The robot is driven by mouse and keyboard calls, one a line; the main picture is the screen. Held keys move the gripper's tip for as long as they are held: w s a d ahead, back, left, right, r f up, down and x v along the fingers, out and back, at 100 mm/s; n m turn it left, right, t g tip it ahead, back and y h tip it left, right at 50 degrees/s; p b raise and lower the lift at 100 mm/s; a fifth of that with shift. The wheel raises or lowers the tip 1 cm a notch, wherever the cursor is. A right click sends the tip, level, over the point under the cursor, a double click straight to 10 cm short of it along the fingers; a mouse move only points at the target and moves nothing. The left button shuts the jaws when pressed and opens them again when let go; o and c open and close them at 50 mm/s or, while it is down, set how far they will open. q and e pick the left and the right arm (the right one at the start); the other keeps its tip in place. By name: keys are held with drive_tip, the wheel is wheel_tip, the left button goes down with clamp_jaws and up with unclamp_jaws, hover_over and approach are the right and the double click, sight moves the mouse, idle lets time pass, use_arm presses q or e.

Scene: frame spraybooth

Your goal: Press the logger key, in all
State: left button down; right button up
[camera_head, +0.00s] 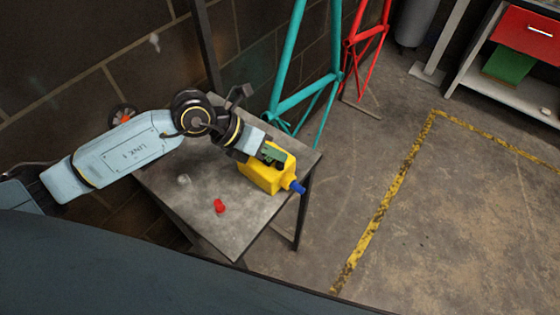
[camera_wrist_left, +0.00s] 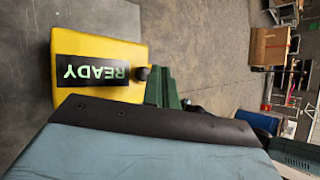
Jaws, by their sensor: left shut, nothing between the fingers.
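The yellow logger (camera_head: 262,178) lies on the small grey table, with a blue end piece pointing right. In the left wrist view the logger (camera_wrist_left: 125,55) shows a black display (camera_wrist_left: 92,71) reading READY, upside down. A small dark round knob (camera_wrist_left: 142,73), possibly the key, is at the logger's edge beside the green fingers. My left gripper (camera_head: 272,155) is shut and empty, over the logger's upper side; its green fingers (camera_wrist_left: 160,87) also show in the left wrist view. I cannot tell whether the fingertips touch the key. My right gripper is not in view.
The grey table (camera_head: 225,235) also holds a small red piece (camera_head: 220,206) and a small pale piece (camera_head: 183,179). A teal frame (camera_head: 285,75) and a red frame (camera_head: 362,50) stand behind. Open floor with yellow tape (camera_head: 385,205) lies to the right.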

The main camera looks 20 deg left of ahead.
use_arm(q)
drive_tip(key=shift+f, duration=0.1)
idle(0.6)
drive_tip(key=shift+f+b, duration=0.3)
drive_tip(key=shift+f, duration=0.05)
drive_tip(key=shift+f+b, duration=0.35)
drive_tip(key=shift+f, duration=0.2)
idle(0.6)
drive_tip(key=shift+r, duration=0.15)
drive_tip(key=shift+r+p, duration=0.85)
wheel_tip(320, 180, up, 5)
drive_tip(key=p, duration=0.4)
idle(0.7)
